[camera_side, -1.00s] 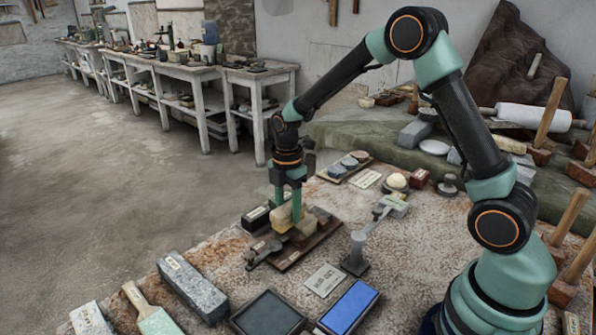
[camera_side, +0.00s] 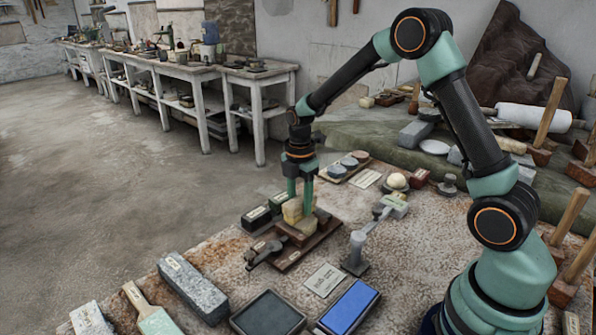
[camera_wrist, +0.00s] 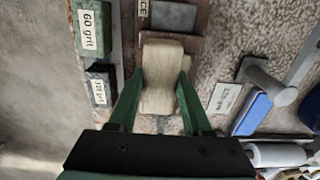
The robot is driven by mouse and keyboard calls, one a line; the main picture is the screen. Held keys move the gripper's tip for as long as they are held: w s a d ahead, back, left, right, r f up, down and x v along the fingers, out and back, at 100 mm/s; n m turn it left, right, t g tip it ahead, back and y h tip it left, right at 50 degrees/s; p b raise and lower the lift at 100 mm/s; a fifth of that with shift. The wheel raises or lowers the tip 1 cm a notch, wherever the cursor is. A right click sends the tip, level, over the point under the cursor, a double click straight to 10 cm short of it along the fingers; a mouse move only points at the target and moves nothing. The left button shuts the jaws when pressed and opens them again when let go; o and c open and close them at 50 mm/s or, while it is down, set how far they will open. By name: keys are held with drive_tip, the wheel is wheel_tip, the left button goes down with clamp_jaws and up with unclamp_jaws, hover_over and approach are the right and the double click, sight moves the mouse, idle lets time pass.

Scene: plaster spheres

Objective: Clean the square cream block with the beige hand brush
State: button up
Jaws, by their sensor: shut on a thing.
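My gripper (camera_side: 301,195) is shut on the beige hand brush (camera_side: 292,211) and points down over the brown wooden board (camera_side: 318,239). In the wrist view the brush (camera_wrist: 162,72) is a waisted beige piece between my two green fingers (camera_wrist: 158,100). The brush sits low over a brownish piece on the board. I cannot tell for sure whether it touches what is under it. I cannot make out the square cream block separately; the brush and fingers may hide it.
Labelled grit blocks (camera_wrist: 91,30) lie left of the board in the wrist view. A grey metal stand (camera_side: 357,250) stands close right of the board. A blue slab (camera_side: 350,306), a dark tray (camera_side: 268,315) and a long grey stone (camera_side: 192,287) lie in front.

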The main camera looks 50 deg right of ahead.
sight(289, 206)
drive_tip(key=shift+d, duration=0.2)
drive_tip(key=shift+a, duration=2.2)
drive_tip(key=shift+d, duration=0.15)
drive_tip(key=shift+d, duration=2.1)
drive_tip(key=shift+a, duration=0.1)
